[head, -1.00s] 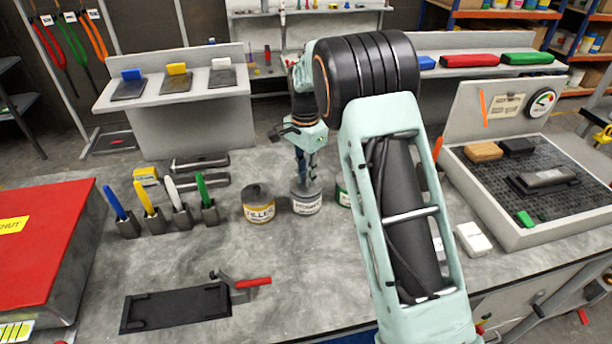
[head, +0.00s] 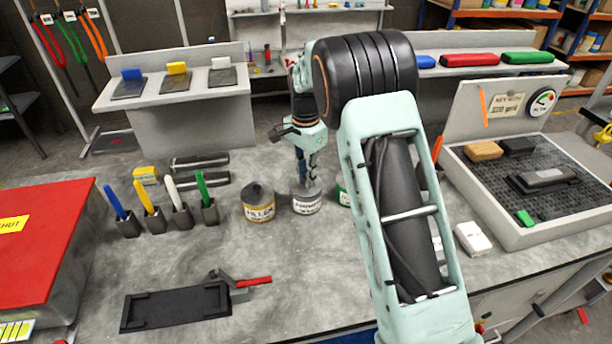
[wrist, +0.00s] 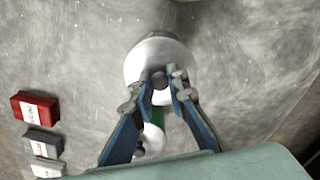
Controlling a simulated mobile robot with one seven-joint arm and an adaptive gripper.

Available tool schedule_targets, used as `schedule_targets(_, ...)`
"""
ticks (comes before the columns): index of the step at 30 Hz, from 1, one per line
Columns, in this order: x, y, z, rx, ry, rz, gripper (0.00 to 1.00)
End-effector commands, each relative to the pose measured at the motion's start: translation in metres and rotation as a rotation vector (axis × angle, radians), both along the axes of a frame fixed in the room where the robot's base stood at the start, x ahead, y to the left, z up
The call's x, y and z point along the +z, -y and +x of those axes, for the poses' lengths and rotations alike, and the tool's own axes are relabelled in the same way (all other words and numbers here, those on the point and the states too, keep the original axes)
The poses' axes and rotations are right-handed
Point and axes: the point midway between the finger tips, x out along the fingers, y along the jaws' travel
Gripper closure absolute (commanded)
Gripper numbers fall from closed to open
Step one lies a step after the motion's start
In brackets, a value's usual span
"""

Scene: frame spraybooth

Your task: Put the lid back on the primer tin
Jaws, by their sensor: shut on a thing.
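The primer tin (head: 306,206), with a grey label, stands upright on the bench between the yellow-labelled filler tin (head: 258,210) and a green-labelled tin (head: 343,194). My gripper (head: 308,180) points down directly over the primer tin. In the wrist view, my gripper (wrist: 160,86) is shut on the dark knob (wrist: 158,77) of a pale round lid (wrist: 146,62). The lid is at the top of the primer tin in the head view. My fingers and the small picture hide the rim, so I cannot tell whether the lid is seated or just above it.
The filler tin stands close on the left with its knobbed lid on. My forearm partly hides the green-labelled tin. Several coloured-handled tools in holders (head: 180,215) stand further left. A black tray (head: 175,306) lies at the front. Bench between them is clear.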

Motion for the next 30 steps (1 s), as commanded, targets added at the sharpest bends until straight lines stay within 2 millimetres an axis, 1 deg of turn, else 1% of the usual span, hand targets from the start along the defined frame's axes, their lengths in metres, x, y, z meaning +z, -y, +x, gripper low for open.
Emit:
schedule_targets(5,0.0,0.0,0.0,0.0,0.0,0.0,1.0)
schedule_targets(6,0.0,0.0,0.0,0.0,0.0,0.0,0.83)
schedule_targets(11,0.0,0.0,0.0,0.0,0.0,0.0,0.66)
schedule_targets(17,0.0,0.0,0.0,0.0,0.0,0.0,0.66)
schedule_targets(21,-0.0001,0.0001,-0.0001,0.0,0.0,0.0,0.5)
schedule_targets(22,-0.0001,0.0001,-0.0001,0.0,0.0,0.0,0.48)
schedule_targets(30,0.0004,0.0,0.0,0.0,0.0,0.0,0.48)
